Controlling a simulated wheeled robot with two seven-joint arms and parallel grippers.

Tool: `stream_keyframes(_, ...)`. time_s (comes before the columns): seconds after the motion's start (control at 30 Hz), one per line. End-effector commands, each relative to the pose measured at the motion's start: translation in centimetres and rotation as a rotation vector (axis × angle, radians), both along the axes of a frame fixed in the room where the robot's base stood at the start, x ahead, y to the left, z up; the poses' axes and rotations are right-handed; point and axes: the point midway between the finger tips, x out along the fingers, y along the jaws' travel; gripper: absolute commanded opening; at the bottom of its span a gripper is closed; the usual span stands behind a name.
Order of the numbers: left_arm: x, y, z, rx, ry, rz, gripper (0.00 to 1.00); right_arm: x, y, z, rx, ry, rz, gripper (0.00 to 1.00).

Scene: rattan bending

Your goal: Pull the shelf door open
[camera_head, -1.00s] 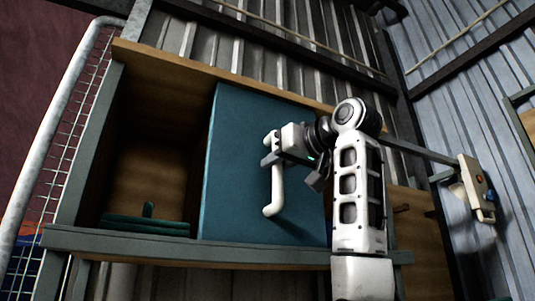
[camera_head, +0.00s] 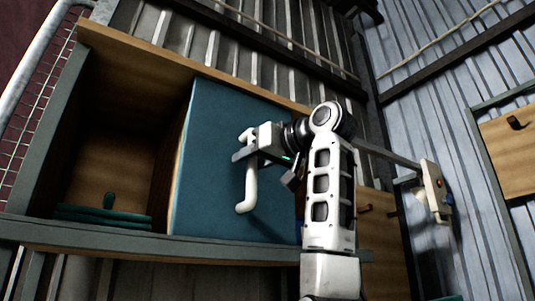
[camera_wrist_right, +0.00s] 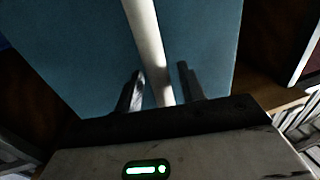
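The teal shelf door (camera_head: 215,150) covers the right part of a wooden shelf (camera_head: 100,170). A long pale wooden strip now shows along the door's left edge, and the door seems to stand a little out from the shelf front. Its white bar handle (camera_head: 247,190) runs roughly upright. My right gripper (camera_head: 243,154) is at the handle's upper part. My left gripper is not in view.
The left shelf compartment is open, with a dark green folded-looking item (camera_head: 105,214) on its floor. A box with buttons (camera_head: 434,188) hangs on an arm at the right. A wire mesh rack (camera_head: 40,105) stands at the left. Corrugated metal walls stand behind.

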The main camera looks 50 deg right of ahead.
Motion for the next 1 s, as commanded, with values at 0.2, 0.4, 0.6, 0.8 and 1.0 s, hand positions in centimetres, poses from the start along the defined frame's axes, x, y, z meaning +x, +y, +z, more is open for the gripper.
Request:
stream_keyframes(0.2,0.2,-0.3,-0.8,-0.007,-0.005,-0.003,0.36,-3.3,0.4,-0.1,-0.001,-0.008,0.0,0.4)
stream_keyframes(0.4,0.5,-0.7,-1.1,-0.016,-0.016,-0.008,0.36,-8.3,1.0,-0.2,-0.001,-0.008,0.0,0.4)
stream_keyframes(0.6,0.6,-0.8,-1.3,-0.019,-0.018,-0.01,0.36,-12.6,1.5,-0.1,-0.001,-0.007,0.0,0.4)
stream_keyframes(0.8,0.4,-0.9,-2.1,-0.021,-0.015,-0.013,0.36,-15.1,1.7,-0.2,0.0,-0.004,0.0,0.4)
stream_keyframes(1.0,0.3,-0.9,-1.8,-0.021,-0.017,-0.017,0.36,-15.7,1.8,0.0,0.0,-0.002,0.0,0.4)
